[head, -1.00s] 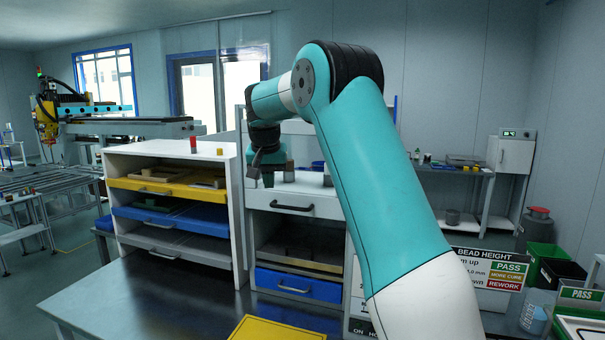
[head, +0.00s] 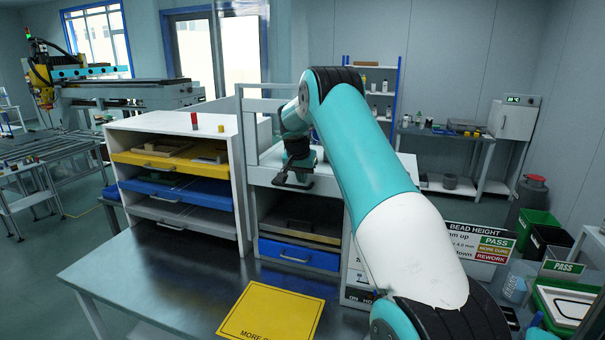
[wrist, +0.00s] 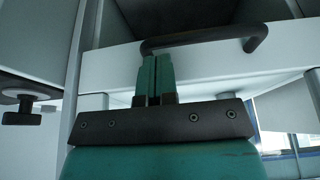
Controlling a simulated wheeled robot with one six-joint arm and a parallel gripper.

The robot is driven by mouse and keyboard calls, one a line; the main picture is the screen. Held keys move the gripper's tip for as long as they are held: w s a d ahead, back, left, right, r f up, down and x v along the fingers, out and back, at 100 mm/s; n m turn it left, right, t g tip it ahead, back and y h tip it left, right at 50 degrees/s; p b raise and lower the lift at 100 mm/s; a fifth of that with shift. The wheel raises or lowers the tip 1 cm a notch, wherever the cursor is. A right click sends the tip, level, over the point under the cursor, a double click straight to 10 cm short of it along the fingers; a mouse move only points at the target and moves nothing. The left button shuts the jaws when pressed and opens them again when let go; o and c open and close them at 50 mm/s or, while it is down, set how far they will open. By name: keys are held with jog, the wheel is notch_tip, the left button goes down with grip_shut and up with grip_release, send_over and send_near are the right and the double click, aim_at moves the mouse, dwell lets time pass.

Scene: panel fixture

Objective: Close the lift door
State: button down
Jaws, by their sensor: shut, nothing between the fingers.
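The lift door (wrist: 225,67) shows in the wrist view as a white panel with a dark bar handle (wrist: 205,36). Dark open space shows beyond the panel's edge. In the head view the white panel (head: 325,187) lies above the cabinet's open compartment (head: 300,215); my gripper hides its handle. My gripper (wrist: 155,62) has its teal fingers together and empty, tips near the handle's left end. I cannot tell whether they touch it. In the head view my gripper (head: 292,182) is in front of the panel.
A white shelf unit (head: 244,170) with yellow, blue and grey drawers stands left of the cabinet. A blue drawer (head: 297,257) is below the compartment. A dark table (head: 150,275) with a yellow sign (head: 270,312) lies in front. A dark knob (wrist: 22,108) shows in the wrist view.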

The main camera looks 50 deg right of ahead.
jog(key=shift+x, duration=0.9)
jog(key=shift+a+f, duration=0.15)
notch_tip(320, 180, down, 25)
jog(key=b, duration=1.9)
jog(key=shift+s+a, duration=0.1)
jog(key=v, duration=1.4)
jog(key=shift+d+r+b, duration=0.35)
jog(key=shift+b, duration=0.1)
